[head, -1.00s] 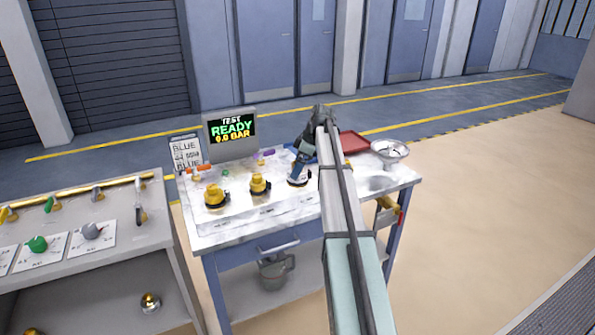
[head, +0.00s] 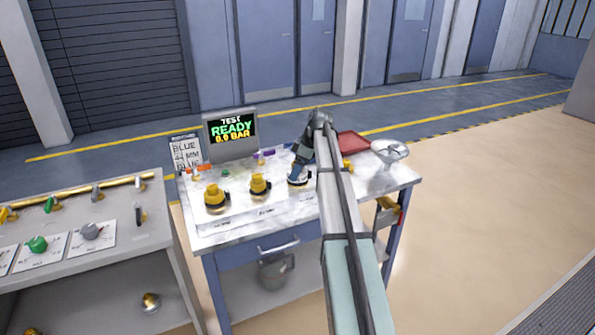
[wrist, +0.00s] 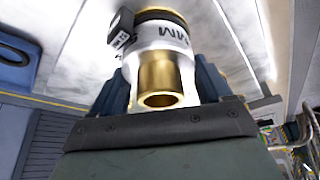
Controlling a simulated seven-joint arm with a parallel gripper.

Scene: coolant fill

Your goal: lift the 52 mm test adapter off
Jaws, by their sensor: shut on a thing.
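My gripper (head: 301,158) is over the right end of the row of fittings on the bench top. In the wrist view my gripper (wrist: 160,80) has its blue fingers shut on both sides of an adapter (wrist: 165,38). This adapter has a white body with part of a label reading "MM", a black ring, a small black block and a brass spout pointing towards the camera. Its size number is hidden. In the head view the hand covers most of it, so I cannot tell whether it touches what is under it.
Two yellow-capped fittings (head: 215,198) (head: 260,185) stand left of my gripper. A display (head: 232,132) reads "TEST READY 0.0 BAR", beside a sign (head: 187,153). A red tray (head: 352,143) and a metal funnel (head: 390,152) are at the right. A side bench (head: 120,235) stands left.

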